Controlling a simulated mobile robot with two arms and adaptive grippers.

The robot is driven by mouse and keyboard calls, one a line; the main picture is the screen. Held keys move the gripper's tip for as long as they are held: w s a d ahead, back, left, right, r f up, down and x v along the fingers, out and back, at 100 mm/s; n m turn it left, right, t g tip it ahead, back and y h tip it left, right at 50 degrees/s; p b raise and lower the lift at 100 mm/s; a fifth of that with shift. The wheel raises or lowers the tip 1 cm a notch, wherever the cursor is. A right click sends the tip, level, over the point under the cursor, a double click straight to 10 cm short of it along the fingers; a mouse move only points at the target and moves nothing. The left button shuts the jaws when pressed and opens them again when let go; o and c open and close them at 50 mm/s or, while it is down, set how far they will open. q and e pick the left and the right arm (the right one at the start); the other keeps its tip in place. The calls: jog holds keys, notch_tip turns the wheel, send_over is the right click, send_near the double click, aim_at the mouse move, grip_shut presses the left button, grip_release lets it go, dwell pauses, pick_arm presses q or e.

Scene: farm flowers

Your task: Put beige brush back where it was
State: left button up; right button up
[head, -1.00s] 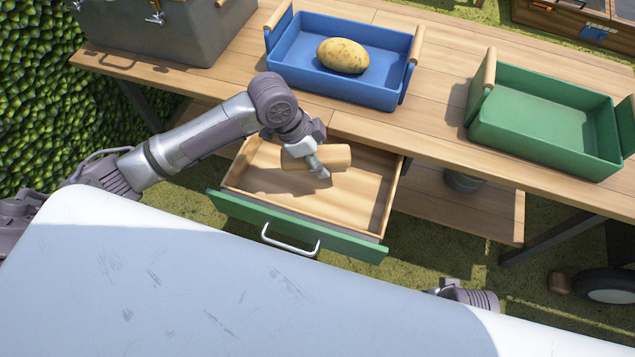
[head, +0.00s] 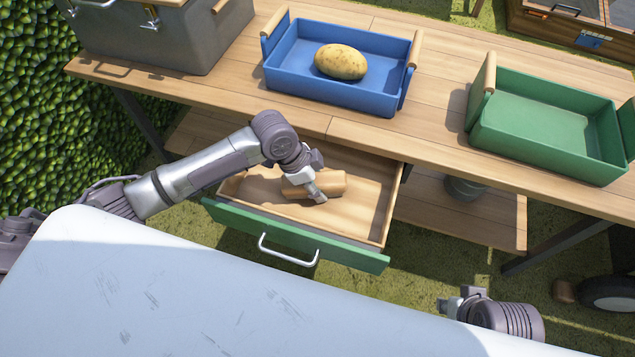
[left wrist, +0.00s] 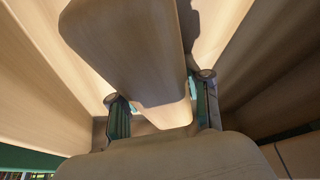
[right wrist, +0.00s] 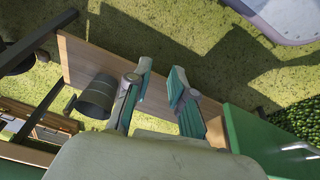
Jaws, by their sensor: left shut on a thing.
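The beige brush (head: 328,183) is a wooden block inside the open drawer (head: 372,208) under the table. My left gripper (head: 318,194) is shut on it, down within the drawer's walls. In the left wrist view the brush (left wrist: 135,45) fills the upper middle, with the fingers (left wrist: 162,110) on both sides of its narrower part. Whether the brush touches the drawer floor I cannot tell. My right gripper (right wrist: 158,95) is open and empty, beside the table's lower shelf; in the head view it shows only partly at the lower right.
A blue tray (head: 290,88) holding a potato (head: 341,62) and an empty green tray (head: 540,165) stand on the table. A grey box (head: 175,45) stands at the left. A grey pot (right wrist: 96,97) is on the lower shelf (head: 460,218). The drawer has a green front (head: 340,257).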

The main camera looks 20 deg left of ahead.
pick_arm(q)
jog(key=o, duration=1.3)
jog(key=shift+a+r, duration=0.1)
jog(key=shift+r, duration=0.2)
jog(key=p+v, duration=0.3)
jog(key=v, duration=0.8)
jog(key=shift+a+r, duration=0.1)
jog(key=shift+r, duration=0.15)
pick_arm(e)
notch_tip(320, 180, down, 12)
jog(key=shift+w+a+r+g, duration=0.15)
jog(key=shift+w+r+g, duration=0.1)
jog(key=shift+g, duration=0.05)
